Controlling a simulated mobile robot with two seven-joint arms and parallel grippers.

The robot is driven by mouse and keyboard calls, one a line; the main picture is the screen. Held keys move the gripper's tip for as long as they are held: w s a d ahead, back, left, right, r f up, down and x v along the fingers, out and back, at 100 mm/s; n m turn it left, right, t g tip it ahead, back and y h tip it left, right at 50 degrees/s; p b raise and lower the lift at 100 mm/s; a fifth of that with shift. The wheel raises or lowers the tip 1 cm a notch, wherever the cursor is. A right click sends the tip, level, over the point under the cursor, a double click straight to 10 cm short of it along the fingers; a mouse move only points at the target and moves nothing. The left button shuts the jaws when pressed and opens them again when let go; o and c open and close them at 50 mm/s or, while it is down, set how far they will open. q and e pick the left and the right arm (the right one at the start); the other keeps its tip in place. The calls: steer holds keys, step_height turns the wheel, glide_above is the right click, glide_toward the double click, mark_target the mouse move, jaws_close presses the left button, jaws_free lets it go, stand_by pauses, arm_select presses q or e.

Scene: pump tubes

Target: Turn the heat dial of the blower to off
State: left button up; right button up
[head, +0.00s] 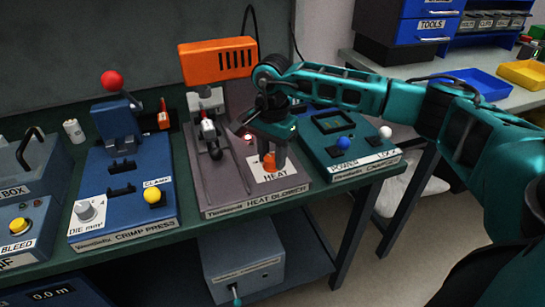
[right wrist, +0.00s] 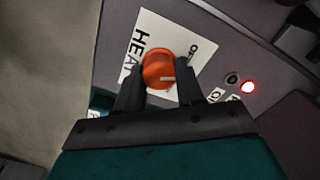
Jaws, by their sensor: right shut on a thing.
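The heat blower (head: 222,180) is a grey-brown base with an orange housing (head: 217,60) above it, in the middle of the head view. Its heat dial (right wrist: 160,70) is a round orange knob with a pale pointer mark, on a white plate (right wrist: 142,52) reading HEAT; the dial also shows in the head view (head: 268,162). My right gripper (right wrist: 160,76) points down and is shut on the dial, a finger on each side. A red light (right wrist: 247,87) glows beside the plate. The plate's other lettering is partly hidden. My left gripper is not in view.
The blue crimp press (head: 120,170) stands left of the blower. A green unit (head: 345,140) with blue and white knobs stands close on the right. The bench front edge (head: 190,228) runs just before them. Blue and yellow trays (head: 478,82) lie on the far bench.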

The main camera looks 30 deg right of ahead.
mark_target(272, 156)
steer(key=n, duration=0.3)
steer(key=shift+b, duration=0.35)
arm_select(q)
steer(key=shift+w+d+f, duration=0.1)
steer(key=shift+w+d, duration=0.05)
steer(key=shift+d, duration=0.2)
arm_select(e)
steer(key=shift+n, duration=0.7)
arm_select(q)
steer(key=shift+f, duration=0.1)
arm_select(e)
steer(key=o, duration=1)
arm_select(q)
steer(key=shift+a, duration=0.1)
arm_select(e)
steer(key=shift+o, duration=0.2)
arm_select(q)
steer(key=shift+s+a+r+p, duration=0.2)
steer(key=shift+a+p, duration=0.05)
steer(key=shift+p, duration=0.2)
arm_select(e)
step_height(272, 156, up, 13)
